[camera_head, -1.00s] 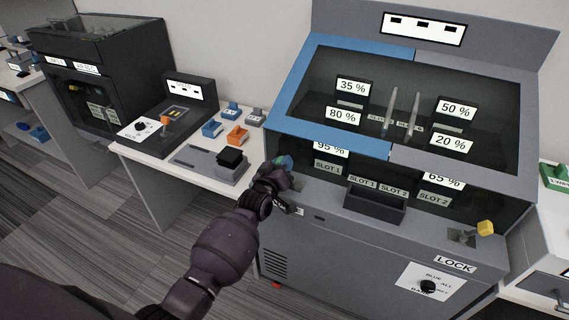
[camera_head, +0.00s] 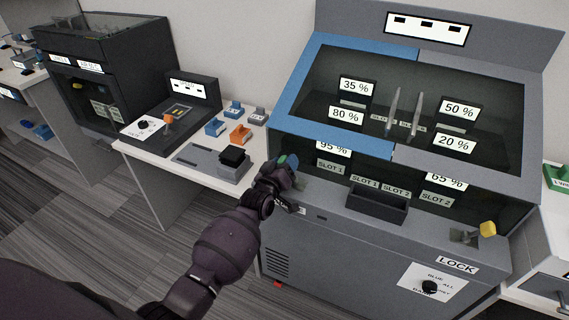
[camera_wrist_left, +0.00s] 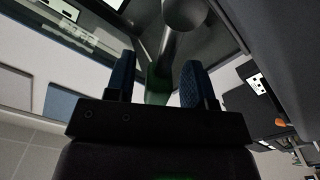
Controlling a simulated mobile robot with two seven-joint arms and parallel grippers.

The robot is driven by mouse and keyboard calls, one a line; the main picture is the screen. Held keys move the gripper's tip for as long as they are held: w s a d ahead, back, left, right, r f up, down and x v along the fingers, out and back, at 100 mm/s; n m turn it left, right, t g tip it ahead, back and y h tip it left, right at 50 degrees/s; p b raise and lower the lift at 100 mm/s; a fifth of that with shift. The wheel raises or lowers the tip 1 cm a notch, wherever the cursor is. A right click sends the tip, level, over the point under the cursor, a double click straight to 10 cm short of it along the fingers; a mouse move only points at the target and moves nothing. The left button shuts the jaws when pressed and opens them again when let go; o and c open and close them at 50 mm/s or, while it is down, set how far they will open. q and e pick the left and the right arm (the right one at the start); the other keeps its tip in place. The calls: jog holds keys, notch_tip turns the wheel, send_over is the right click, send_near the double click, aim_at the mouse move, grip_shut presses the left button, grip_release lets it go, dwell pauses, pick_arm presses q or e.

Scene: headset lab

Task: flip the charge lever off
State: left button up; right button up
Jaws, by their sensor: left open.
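A lever with a green handle (camera_head: 294,160) stands at the left front of the grey and blue cabinet, mostly hidden behind my left gripper (camera_head: 286,163). I take it as the charge lever; the label below it is largely covered by the gripper. In the left wrist view, the green end (camera_wrist_left: 157,88) and a grey rod lie between the two blue finger pads of my left gripper (camera_wrist_left: 157,80). The rod runs up to a round grey joint (camera_wrist_left: 184,13). The fingers are open around the lever; I cannot tell whether a pad touches it. My right gripper is out of view.
A yellow-tipped lever (camera_head: 487,229) stands at the cabinet's right front above a LOCK label (camera_head: 456,265). A dark open tray (camera_head: 375,204) sits on the front ledge. A white side table (camera_head: 143,152) with small blue and orange blocks stands to the left.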

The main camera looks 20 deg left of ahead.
pick_arm(q)
jog(key=shift+s, duration=0.5)
jog(key=s+p, duration=0.1)
jog(key=s, duration=0.8)
jog(key=shift+s+p, duration=0.35)
jog(key=shift+s, duration=0.05)
